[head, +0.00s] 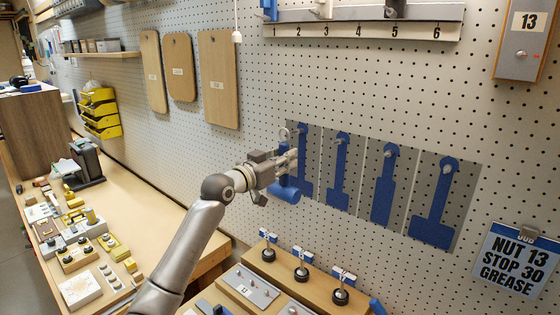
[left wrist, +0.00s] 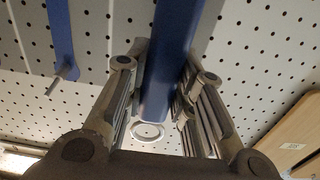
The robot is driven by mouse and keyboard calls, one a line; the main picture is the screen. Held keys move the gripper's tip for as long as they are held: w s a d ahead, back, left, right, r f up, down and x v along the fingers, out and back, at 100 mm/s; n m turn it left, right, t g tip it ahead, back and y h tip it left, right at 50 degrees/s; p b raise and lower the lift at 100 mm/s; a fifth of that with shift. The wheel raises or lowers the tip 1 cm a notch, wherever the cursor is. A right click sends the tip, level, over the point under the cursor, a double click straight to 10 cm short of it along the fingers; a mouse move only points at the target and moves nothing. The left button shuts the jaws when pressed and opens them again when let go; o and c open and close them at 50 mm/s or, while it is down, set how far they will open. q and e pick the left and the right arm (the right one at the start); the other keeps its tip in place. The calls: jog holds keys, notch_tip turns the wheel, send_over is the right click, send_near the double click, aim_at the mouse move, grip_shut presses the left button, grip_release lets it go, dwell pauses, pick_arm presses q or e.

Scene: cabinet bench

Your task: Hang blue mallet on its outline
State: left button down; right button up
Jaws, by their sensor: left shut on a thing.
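My left gripper (head: 288,162) is shut on the blue mallet and holds it in front of the pegboard at the left end of the outline row. The blue mallet (head: 286,193) hangs head down, with a pale ring above the fingers. In the left wrist view the blue handle (left wrist: 172,60) lies between the fingers, with the ring (left wrist: 147,131) at its end. Several blue tool outlines on grey panels, each with a peg, run to the right; the rightmost outline (head: 433,228) has a wide block at its bottom. The leftmost is partly hidden by my gripper. My right gripper is not in view.
A numbered rack (head: 365,30) is above the outlines. Wooden boards (head: 218,80) hang at left. A job sign (head: 513,260) is at lower right. Below are a wooden block with black knobs (head: 310,272) and a bench (head: 150,190) with small parts. The air before the outlines is clear.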

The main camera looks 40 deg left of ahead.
pick_arm(q)
jog(key=shift+w+d+f+b, duration=0.1)
jog(key=shift+w+f+b, duration=0.1)
jog(key=shift+w, duration=0.85)
jog(key=shift+w+f+b, duration=0.15)
jog(key=shift+w+b, duration=0.05)
jog(key=shift+w, duration=0.8)
jog(key=c, duration=1.1)
grip_release()
jog(key=shift+c, duration=0.2)
jog(key=shift+f, duration=0.25)
jog(key=s, duration=1.2)
jog(key=shift+a+r, duration=0.2)
jog(key=shift+a, duration=0.25)
